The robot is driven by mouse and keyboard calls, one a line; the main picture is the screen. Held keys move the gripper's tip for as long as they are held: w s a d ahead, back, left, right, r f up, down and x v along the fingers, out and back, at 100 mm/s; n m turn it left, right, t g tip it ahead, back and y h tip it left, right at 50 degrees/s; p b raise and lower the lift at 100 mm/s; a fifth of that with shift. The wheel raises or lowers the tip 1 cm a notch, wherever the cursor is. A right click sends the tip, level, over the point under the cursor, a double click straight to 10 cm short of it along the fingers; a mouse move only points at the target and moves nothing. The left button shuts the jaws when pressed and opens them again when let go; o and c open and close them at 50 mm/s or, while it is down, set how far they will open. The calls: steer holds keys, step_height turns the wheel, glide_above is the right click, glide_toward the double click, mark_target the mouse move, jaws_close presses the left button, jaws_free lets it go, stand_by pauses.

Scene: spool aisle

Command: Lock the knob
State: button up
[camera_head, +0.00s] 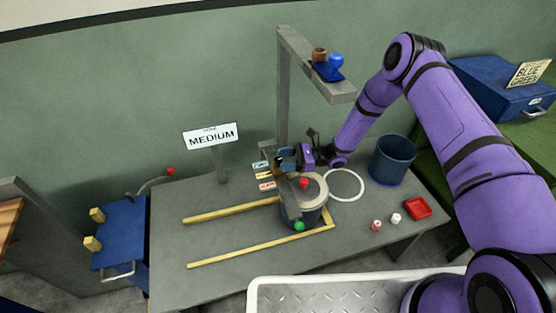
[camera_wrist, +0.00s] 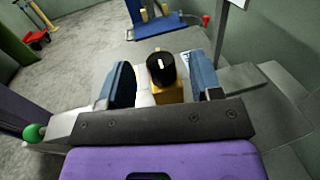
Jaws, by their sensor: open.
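A black knob (camera_wrist: 161,68) with a white pointer line sits on a yellow base (camera_wrist: 172,93) in the wrist view. The line runs roughly up and down the picture. My gripper (camera_wrist: 161,82) is open, with one blue-padded finger on each side of the knob. Gaps show between the pads and the knob. In the head view my gripper (camera_head: 284,162) is low over the grey table, at the back edge of a blue drum (camera_head: 303,216) with a beige top. The knob cannot be made out there, as my gripper covers that area.
A grey post with an overhanging arm (camera_head: 318,75) stands behind my gripper. A MEDIUM sign (camera_head: 210,136) stands left. A dark blue bin (camera_head: 391,160), white ring (camera_head: 344,185) and red tray (camera_head: 418,208) lie right.

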steer(key=shift+s+a, duration=0.1)
steer(key=shift+a, duration=1.2)
steer(key=c, duration=0.9)
steer(key=shift+c, duration=0.2)
